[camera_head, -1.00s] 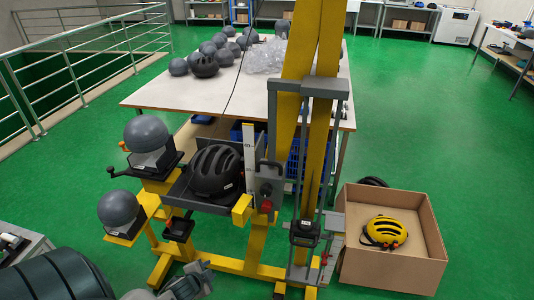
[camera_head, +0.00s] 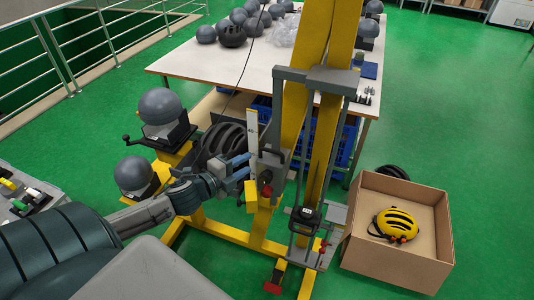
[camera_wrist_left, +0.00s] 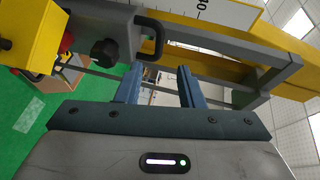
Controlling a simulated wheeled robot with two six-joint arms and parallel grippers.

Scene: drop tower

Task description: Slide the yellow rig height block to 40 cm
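The yellow block (camera_head: 251,194) sits on the drop rig low on the front, below the white height scale (camera_head: 252,131) and beside a grey plate with a red knob (camera_head: 267,191). It also shows at the upper left of the left wrist view (camera_wrist_left: 28,35). My left gripper (camera_head: 246,167) is just left of the grey plate and slightly above the block. In the left wrist view its two blue fingers (camera_wrist_left: 160,78) stand apart with nothing between them. They appear apart from the block. The scale reading at the block is too small to read. My right gripper is out of view.
A black helmet (camera_head: 224,141) sits on the rig behind my left gripper. Grey headforms (camera_head: 160,107) stand on mounts to the left. A cardboard box (camera_head: 362,251) with a yellow helmet (camera_head: 395,224) is on the floor at right. A white table (camera_head: 190,65) stands behind.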

